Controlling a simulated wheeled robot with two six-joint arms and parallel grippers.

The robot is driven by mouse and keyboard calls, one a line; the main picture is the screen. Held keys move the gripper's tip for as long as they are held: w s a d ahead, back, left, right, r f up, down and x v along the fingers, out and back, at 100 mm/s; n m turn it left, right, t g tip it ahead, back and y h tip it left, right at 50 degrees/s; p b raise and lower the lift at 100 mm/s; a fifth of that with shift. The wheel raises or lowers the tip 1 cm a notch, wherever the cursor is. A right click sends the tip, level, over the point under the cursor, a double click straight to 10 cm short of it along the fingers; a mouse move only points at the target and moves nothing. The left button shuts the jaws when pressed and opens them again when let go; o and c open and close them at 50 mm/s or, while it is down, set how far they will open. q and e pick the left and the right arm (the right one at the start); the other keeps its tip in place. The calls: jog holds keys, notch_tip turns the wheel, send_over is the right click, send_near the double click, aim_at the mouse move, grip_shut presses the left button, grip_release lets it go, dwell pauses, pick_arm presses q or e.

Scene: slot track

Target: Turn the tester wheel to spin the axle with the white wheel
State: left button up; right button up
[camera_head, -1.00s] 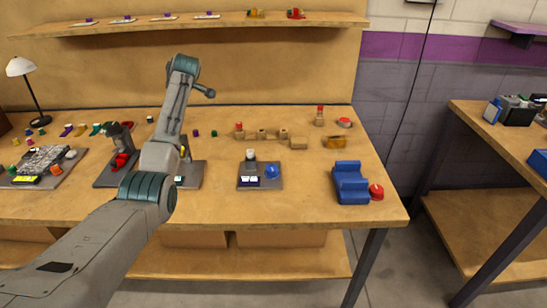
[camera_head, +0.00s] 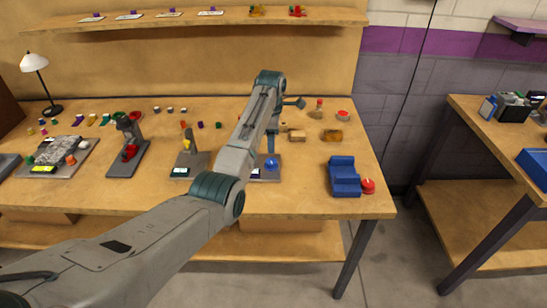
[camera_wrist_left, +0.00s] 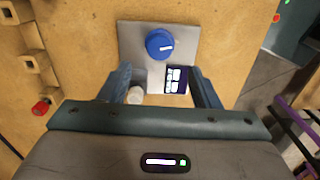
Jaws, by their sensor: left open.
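A grey plate (camera_head: 262,158) on the workbench carries a blue round knob (camera_head: 271,164) and a small lit display. In the left wrist view the blue knob (camera_wrist_left: 159,44) has a white mark on top, and the display (camera_wrist_left: 177,80) and a white round piece (camera_wrist_left: 135,96) sit nearer the gripper. I cannot tell whether that piece is the white wheel on its axle. My left gripper (camera_head: 272,143) is over the plate. Its fingers (camera_wrist_left: 160,72) are open and empty, with the white piece and display between them. My forearm hides part of the plate in the head view.
A blue stepped block (camera_head: 344,177) and a red button (camera_head: 368,186) stand to the right. Wooden blocks (camera_head: 297,135) lie behind. A grey stand (camera_head: 191,157) and a dark device with red parts (camera_head: 130,148) stand left.

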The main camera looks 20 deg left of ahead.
aim_at(271, 161)
pick_arm(q)
notch_tip(271, 161, down, 9)
jog(key=shift+p, duration=0.5)
jog(key=c, duration=1)
